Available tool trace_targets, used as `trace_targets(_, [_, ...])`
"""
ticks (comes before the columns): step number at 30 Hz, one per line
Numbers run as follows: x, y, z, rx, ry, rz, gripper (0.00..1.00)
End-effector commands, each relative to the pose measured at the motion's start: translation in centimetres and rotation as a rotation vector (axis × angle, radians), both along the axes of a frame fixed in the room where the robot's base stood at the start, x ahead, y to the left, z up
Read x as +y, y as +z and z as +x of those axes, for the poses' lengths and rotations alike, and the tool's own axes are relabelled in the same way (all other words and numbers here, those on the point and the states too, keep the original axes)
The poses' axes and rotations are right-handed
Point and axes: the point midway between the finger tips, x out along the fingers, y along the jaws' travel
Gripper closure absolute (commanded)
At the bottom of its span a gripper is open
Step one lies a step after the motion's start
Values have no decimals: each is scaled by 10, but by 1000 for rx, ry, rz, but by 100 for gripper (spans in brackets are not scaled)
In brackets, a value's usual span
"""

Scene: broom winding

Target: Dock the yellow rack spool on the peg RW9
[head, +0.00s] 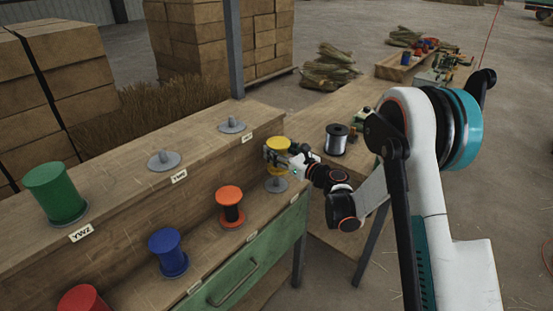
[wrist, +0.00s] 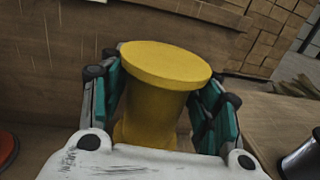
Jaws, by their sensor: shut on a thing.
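The yellow spool (head: 278,143) is upright at the right end of the lower shelf. It also shows in the wrist view (wrist: 160,100), between my gripper's two teal-padded fingers. My gripper (head: 279,157) is shut on its middle from the right. A grey peg base (head: 276,185) shows directly beneath the spool; its pin is hidden. I cannot tell whether the spool rests on this base or hangs just above it. A small label (head: 294,198) on the shelf edge in front is too small to read, so I cannot confirm it says RW9.
The lower shelf of the wooden rack (head: 125,262) also holds an orange-red spool (head: 230,194), a blue spool (head: 168,250) and a red spool (head: 82,301). A green spool (head: 52,188) and two bare pegs are on the upper step. A silver-wound black spool (head: 336,140) stands on the bench behind.

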Motion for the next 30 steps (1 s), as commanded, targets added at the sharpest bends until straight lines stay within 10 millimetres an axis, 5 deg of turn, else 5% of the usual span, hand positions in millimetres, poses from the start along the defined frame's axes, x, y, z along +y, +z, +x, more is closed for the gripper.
trace_targets(30, [8,-65,0,0,30,0,68])
